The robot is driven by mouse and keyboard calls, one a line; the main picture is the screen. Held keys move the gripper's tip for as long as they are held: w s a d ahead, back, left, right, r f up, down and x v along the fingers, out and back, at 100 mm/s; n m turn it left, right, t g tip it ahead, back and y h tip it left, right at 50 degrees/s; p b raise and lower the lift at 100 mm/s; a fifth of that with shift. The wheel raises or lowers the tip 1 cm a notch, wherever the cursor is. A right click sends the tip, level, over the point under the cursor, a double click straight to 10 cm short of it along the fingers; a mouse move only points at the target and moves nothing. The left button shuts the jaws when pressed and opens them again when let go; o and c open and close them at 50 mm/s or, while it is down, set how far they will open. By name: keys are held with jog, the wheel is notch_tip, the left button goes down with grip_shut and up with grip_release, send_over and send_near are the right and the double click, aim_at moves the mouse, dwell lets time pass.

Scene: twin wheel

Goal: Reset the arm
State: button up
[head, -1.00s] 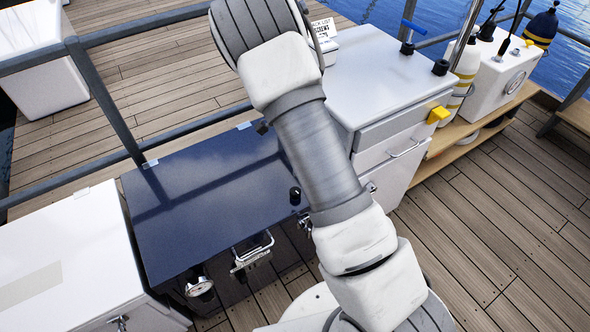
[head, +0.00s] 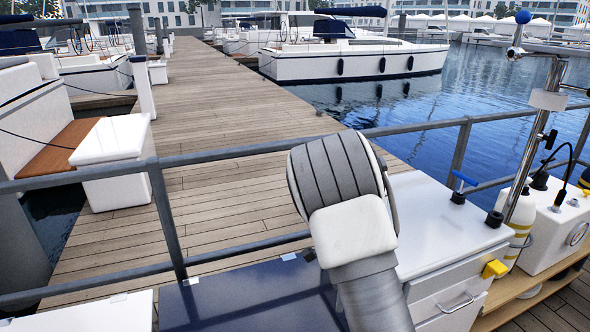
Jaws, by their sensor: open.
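My arm (head: 352,230) rises from the bottom edge in the head view, with its thick grey and white joint in front of the railing. My gripper is not in view. No other object is named by the task.
A grey railing (head: 225,152) crosses behind my arm. A dark blue panel (head: 250,298) lies below it, with a white cabinet (head: 445,235) at right bearing a yellow piece (head: 494,269). White bottles and a white box (head: 560,228) stand further right. Beyond are a wooden dock, boats and water.

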jog(key=s+a+r+n+t+y+p, duration=0.15)
jog(key=s+r+n, duration=0.3)
jog(key=r, duration=0.75)
jog(key=s+r+n+t+y+p, duration=0.15)
jog(key=s+r+n, duration=0.35)
jog(key=r, duration=0.7)
jog(key=s+d+r+n+t+h+p, duration=0.1)
jog(key=s+r+n, duration=0.3)
jog(key=s, duration=0.4)
jog(key=s+r+n+t+h+p, duration=0.1)
jog(key=s+r+n+h+p, duration=0.1)
jog(key=s+r+n, duration=0.3)
jog(key=s+r+p, duration=0.1)
jog(key=s+r, duration=0.1)
jog(key=s, duration=0.1)
jog(key=shift+s+d+r+t+p, duration=0.15)
jog(key=shift+s+d+t+p, duration=0.15)
jog(key=shift+s+d+p, duration=0.1)
jog(key=shift+a, duration=0.1)
